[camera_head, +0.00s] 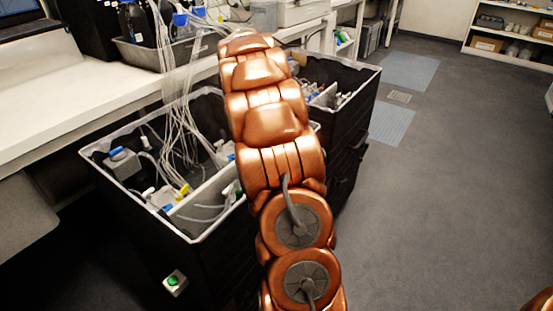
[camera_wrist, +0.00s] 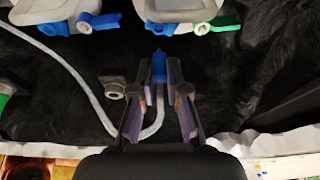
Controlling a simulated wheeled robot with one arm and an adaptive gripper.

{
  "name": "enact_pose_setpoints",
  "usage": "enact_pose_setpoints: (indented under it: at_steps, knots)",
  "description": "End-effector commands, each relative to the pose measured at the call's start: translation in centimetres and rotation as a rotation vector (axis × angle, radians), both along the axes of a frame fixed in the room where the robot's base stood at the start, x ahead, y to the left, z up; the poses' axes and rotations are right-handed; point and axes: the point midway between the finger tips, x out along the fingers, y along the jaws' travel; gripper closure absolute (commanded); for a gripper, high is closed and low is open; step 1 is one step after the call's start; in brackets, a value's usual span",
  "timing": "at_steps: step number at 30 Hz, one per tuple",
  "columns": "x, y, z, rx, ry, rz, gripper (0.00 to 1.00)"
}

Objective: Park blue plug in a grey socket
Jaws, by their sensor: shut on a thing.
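In the wrist view, my gripper (camera_wrist: 159,76) is shut on the blue plug (camera_wrist: 159,62), which sits between the fingertips. A pale grey tube (camera_wrist: 82,72) curves across the dark lining and comes up between the fingers to the plug. A small dark grey socket (camera_wrist: 113,83) with a round opening lies just left of the left finger, apart from the plug. In the head view, my arm reaches over the black bins and hides my gripper, the plug and this socket.
In the wrist view, pale containers with blue and green fittings (camera_wrist: 228,22) line the top edge. In the head view, a black bin (camera_head: 215,253) holds bottles and tubes. Another black bin (camera_head: 362,88) stands behind it. A white bench (camera_head: 60,120) runs along the left; open floor lies right.

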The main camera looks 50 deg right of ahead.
Motion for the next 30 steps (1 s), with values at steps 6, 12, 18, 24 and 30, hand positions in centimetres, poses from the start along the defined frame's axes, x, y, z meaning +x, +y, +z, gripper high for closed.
enact_pose_setpoints:
  at_steps: [6, 12, 18, 24, 30]
  knots:
    - [0.0, 0.0, 1.8, 0.0, 0.0, 0.001, 1.0]
    - [0.0, 0.0, 3.4, 0.0, 0.0, 0.001, 1.0]
    - [0.0, -0.1, 5.1, -0.001, -0.001, 0.0, 1.0]
    - [0.0, 0.0, 6.6, 0.0, 0.0, 0.0, 1.0]
    - [0.0, 0.0, 8.2, 0.001, 0.0, 0.001, 1.0]
